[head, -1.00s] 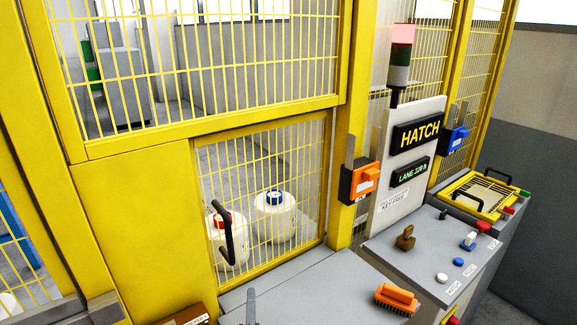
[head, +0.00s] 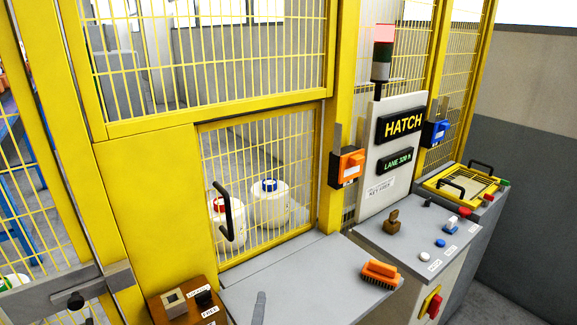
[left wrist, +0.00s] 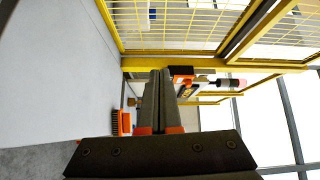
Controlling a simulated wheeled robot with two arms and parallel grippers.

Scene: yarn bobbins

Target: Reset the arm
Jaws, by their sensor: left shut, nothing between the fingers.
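My left gripper (head: 259,308) shows only as a narrow grey tip at the bottom edge of the head view, over the grey shelf before the mesh door. In the left wrist view my left gripper (left wrist: 160,88) has its two dark fingers together, with nothing between them. The orange brush (left wrist: 121,122) lies beyond and left of the fingers there. My right gripper is in neither view.
A closed yellow mesh door (head: 265,190) with a black handle stands behind the shelf (head: 305,280); white bobbins (head: 270,207) are behind it. The brush (head: 380,273) lies on the shelf's right. The HATCH console (head: 415,240) is at right, a brown button box (head: 185,302) at lower left.

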